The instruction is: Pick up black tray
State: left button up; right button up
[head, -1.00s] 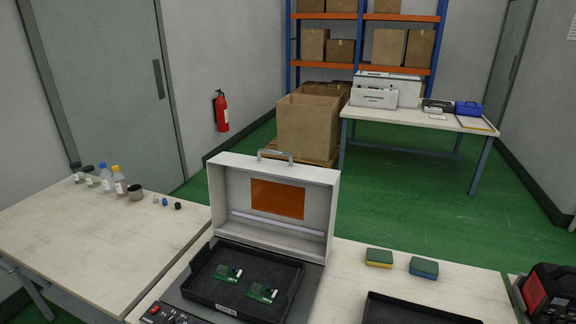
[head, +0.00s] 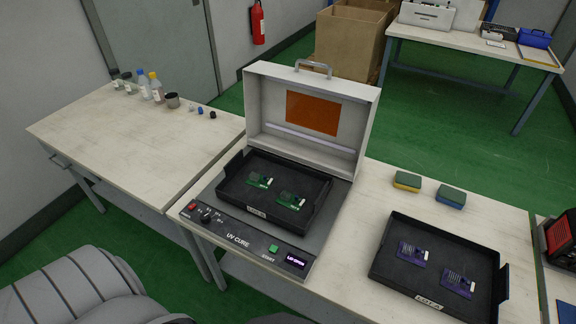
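One black tray (head: 236,194) lies inside the open UV cure box (head: 335,195) and holds two green circuit boards (head: 260,180). A second black tray (head: 392,225) lies on the table to the right of the box and holds two purple circuit boards (head: 412,253). Each tray has a small white label on its front edge. The box lid (head: 345,105) stands upright, with an orange window in it. Neither of my grippers shows in the head view.
Two sponges (head: 407,181) lie behind the right tray. Bottles (head: 144,87) and small caps stand at the back of the left table (head: 110,140). A red and black device (head: 562,240) is at the right edge. The left table's front is bare.

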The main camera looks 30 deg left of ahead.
aim_at(313, 186)
jog(key=u, duration=3)
jog(key=i, duration=2.05)
jog(key=z, duration=2.75)
